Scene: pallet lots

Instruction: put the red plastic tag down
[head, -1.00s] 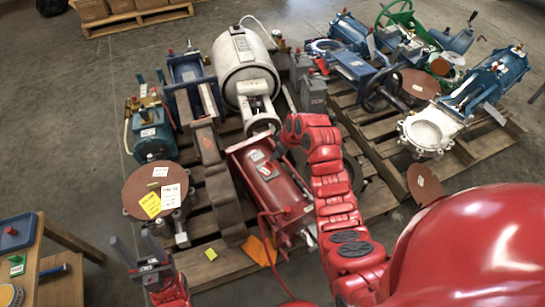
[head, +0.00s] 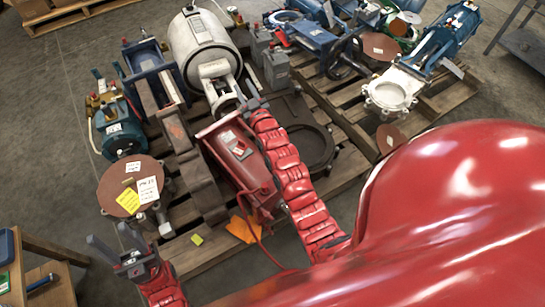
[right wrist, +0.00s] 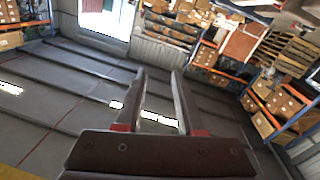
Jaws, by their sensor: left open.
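I cannot make out a separate red plastic tag in either view. My left gripper (head: 110,232) is open at the lower left, near the round brown plate (head: 128,186) that carries a yellow tag (head: 128,201) and white tags. Nothing shows between its fingers. My right gripper (head: 252,103) lies at the far end of the red arm, over the pallet beside the red actuator (head: 234,165). In the right wrist view its fingers (right wrist: 158,85) stand apart with nothing visible between them.
A wooden pallet (head: 200,256) holds valves, a white cylinder (head: 202,45) and an orange sheet (head: 241,229). A small yellow-green tag (head: 197,240) lies on its front boards. A wooden table (head: 45,250) stands at lower left. Bare floor (head: 50,125) lies left of the pallet.

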